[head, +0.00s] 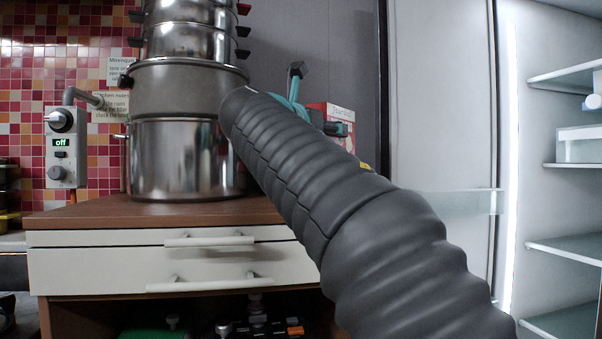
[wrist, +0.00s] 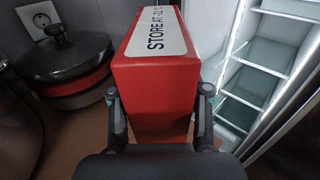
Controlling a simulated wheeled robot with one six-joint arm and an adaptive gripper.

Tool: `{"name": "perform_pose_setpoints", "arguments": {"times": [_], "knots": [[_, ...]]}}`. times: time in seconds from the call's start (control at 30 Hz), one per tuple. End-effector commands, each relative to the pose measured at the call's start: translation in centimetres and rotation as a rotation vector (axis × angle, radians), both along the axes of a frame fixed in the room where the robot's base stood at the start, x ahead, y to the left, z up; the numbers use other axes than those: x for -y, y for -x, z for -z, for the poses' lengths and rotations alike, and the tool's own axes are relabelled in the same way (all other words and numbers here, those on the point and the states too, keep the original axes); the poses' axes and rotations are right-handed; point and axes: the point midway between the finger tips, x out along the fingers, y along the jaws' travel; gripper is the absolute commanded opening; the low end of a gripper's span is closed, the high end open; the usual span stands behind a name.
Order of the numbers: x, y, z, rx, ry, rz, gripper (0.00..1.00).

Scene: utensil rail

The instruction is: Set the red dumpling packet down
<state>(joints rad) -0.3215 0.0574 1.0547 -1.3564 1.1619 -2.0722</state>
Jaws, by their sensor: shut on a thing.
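The red dumpling packet (wrist: 152,92) is a red box with a white label reading "STORE AT" in the wrist view. My gripper (wrist: 160,100) is shut on it, one finger on each side. In the head view a small part of the packet (head: 340,114) shows behind my gripper (head: 310,110), and my dark arm hides most of it. The packet is over or on the right part of the wooden cabinet top (head: 90,212). I cannot tell whether its underside touches the surface.
A tall stack of steel pots (head: 185,150) stands left of my arm on the cabinet. A lidded pot (wrist: 65,55) is left of the packet in the wrist view. An open fridge with glass shelves (head: 570,247) is at the right. A wall control box (head: 62,145) reads "off".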

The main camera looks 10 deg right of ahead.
Motion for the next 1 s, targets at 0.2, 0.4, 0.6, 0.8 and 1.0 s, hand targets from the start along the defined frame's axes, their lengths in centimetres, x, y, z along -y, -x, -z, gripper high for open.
{"name": "perform_pose_setpoints", "arguments": {"times": [0.2, 0.4, 0.6, 0.8, 1.0], "knots": [[-3.8, -1.1, 2.4, -0.001, 0.001, -0.005, 0.0], [-4.9, -1.3, 3.1, 0.001, -0.001, -0.004, 0.0], [-5.0, -1.3, 5.8, -0.001, 0.001, -0.004, 0.0], [-5.0, -1.3, 7.0, 0.002, -0.001, -0.004, 0.0], [-5.0, -1.4, 6.9, 0.002, -0.001, -0.004, 0.0]]}}
